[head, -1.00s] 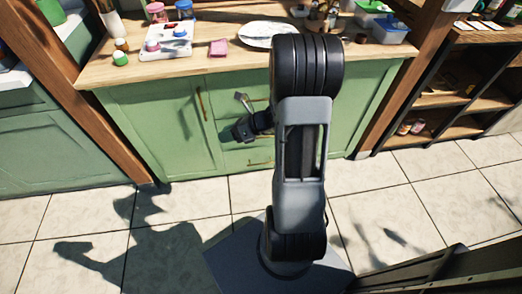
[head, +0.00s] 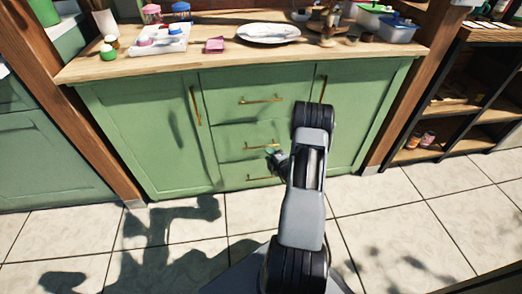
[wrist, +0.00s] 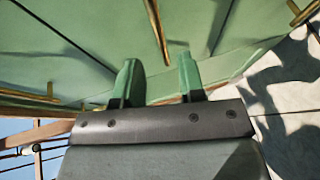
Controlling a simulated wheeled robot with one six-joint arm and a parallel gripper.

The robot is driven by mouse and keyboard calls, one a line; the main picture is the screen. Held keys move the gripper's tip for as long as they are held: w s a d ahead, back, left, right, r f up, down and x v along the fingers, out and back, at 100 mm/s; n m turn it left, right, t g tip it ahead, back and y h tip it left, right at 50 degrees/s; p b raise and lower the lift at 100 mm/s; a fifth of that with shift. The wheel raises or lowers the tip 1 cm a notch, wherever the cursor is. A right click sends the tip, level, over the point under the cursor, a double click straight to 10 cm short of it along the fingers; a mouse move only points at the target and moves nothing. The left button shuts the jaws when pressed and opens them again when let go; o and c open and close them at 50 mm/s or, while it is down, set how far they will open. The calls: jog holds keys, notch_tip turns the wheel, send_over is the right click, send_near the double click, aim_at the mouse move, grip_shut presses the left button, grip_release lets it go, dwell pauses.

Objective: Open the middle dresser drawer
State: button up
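The green dresser (head: 228,82) has a middle column of three drawers, all flush with the front. The middle drawer (head: 222,142) is closed, and its brass handle (head: 262,146) is partly beside my gripper. My gripper (head: 272,153) is just in front of this drawer, low and near the handle's right end. In the wrist view, my two green-tinted fingers (wrist: 158,66) stand apart with nothing gripped. A brass handle (wrist: 155,28) runs lengthwise toward the gap, its near end between the fingertips in the picture. I cannot tell whether it touches them.
The top drawer handle (head: 261,100) is above and the bottom drawer handle (head: 262,178) below. Cabinet doors (head: 148,130) flank the drawers. The worktop (head: 205,63) holds a plate (head: 268,33) and other items. Tiled floor (head: 400,215) in front is clear.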

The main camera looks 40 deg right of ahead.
aim_at(261, 147)
jog(key=w, duration=0.2)
jog(key=w+f+b, duration=0.1)
jog(key=w, duration=0.2)
jog(key=w+b, duration=0.1)
jog(key=w, duration=0.1)
jog(key=shift+w+d+f, duration=0.15)
grip_shut()
dwell(0.4)
